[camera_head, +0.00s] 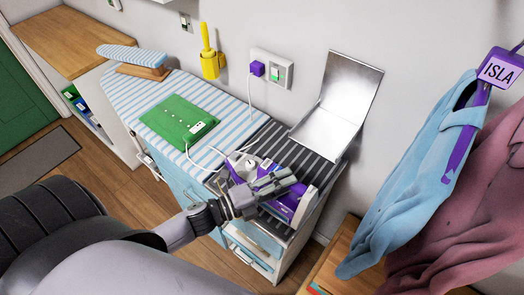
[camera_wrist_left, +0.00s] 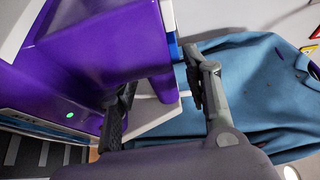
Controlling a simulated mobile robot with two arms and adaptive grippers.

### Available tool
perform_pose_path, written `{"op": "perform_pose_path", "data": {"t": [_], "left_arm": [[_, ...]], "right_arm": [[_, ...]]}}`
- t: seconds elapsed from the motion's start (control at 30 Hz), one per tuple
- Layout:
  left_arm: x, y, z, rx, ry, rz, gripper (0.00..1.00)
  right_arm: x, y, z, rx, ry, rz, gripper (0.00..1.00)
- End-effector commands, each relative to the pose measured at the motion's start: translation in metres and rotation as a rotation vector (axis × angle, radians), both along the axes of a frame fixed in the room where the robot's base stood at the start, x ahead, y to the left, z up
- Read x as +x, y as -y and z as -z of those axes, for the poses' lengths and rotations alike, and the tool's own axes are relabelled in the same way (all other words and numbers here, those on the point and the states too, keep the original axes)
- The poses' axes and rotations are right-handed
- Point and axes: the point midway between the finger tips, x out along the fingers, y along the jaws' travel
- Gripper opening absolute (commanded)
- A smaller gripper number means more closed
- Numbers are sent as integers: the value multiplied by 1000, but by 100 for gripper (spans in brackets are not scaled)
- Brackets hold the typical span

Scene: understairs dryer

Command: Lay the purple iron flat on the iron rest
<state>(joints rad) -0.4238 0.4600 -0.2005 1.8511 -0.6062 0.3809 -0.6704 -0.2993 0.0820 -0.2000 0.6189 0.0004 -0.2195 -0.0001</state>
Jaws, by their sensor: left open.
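The purple iron (camera_head: 297,207), purple and white, is at the right end of the striped counter, partly hidden behind my left gripper (camera_head: 281,185). In the left wrist view the iron (camera_wrist_left: 95,45) fills the left side, with a small green light. My left gripper (camera_wrist_left: 163,98) is open there, its fingers on either side of a purple and white part of the iron; I cannot tell whether they touch it. The dark striped surface (camera_head: 306,164) lies under and behind the iron and may be the iron rest. My right gripper is not in view.
A bent shiny metal sheet (camera_head: 338,100) stands behind the dark stripes against the wall. A white cord runs from the purple plug (camera_head: 257,68). Blue clothing (camera_head: 410,185) hangs close on the right.

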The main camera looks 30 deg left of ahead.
Motion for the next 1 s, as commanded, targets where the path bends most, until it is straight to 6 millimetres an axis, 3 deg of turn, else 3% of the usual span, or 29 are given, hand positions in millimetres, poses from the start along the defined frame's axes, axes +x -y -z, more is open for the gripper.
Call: {"op": "perform_pose_path", "data": {"t": [0.3, 0.5, 1.0], "left_arm": [[-53, -37, 0, 2, -2, 0, 44], [-76, -54, -2, 0, 3, 1, 44], [-84, -59, -3, 0, 5, 2, 44]], "right_arm": [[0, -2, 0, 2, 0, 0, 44], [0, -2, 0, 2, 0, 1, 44], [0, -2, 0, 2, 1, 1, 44]]}}
